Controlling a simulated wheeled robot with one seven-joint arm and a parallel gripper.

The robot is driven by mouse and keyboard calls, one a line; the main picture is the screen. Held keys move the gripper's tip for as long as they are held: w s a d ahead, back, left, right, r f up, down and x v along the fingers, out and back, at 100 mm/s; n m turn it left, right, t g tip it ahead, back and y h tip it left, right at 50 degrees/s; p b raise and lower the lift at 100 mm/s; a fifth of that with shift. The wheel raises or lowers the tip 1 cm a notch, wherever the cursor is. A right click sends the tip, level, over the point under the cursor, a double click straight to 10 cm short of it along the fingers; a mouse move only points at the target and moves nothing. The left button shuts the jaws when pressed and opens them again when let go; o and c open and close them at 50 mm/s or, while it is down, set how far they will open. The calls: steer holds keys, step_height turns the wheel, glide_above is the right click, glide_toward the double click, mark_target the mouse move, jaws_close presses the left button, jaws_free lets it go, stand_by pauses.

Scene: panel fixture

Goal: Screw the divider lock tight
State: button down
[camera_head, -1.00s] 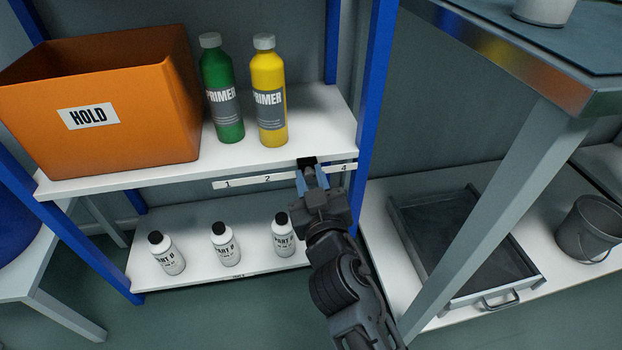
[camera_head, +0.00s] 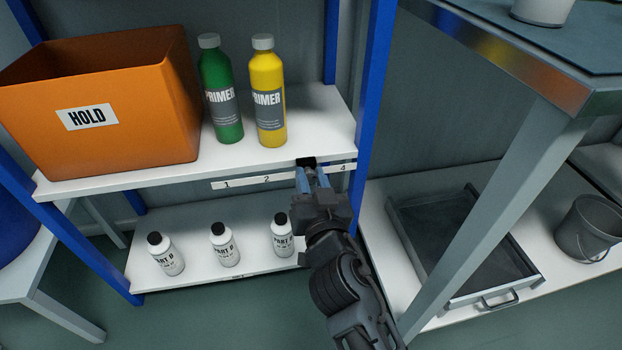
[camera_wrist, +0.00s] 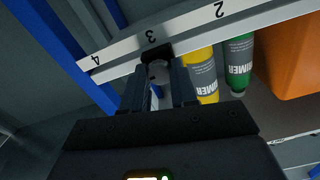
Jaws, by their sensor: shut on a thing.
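The divider lock (camera_head: 306,162) is a small black knob at the front edge of the white upper shelf (camera_head: 75,186), near the number strip (camera_head: 245,182). In the wrist view the black knob (camera_wrist: 156,53) sits by the number 3, with a grey part below it between the fingers. My gripper (camera_head: 311,174) points at the shelf edge, its blue-grey fingers shut on the lock. The fingers (camera_wrist: 160,75) also show in the wrist view, one on each side of the lock. The fingers hide part of it, and I cannot tell how tight it is.
A green bottle (camera_head: 222,90) and a yellow bottle (camera_head: 269,95) stand above on the shelf, left of an upright blue post (camera_head: 371,100). An orange box (camera_head: 120,140) is at the left. Several white bottles (camera_head: 225,248) stand below. A grey table leg (camera_head: 480,210) is at the right.

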steer(key=shift+f, duration=0.15)
steer(key=c, duration=0.9)
jaws_free()
steer(key=shift+s, duration=0.1)
steer(key=shift+v, duration=3.8)
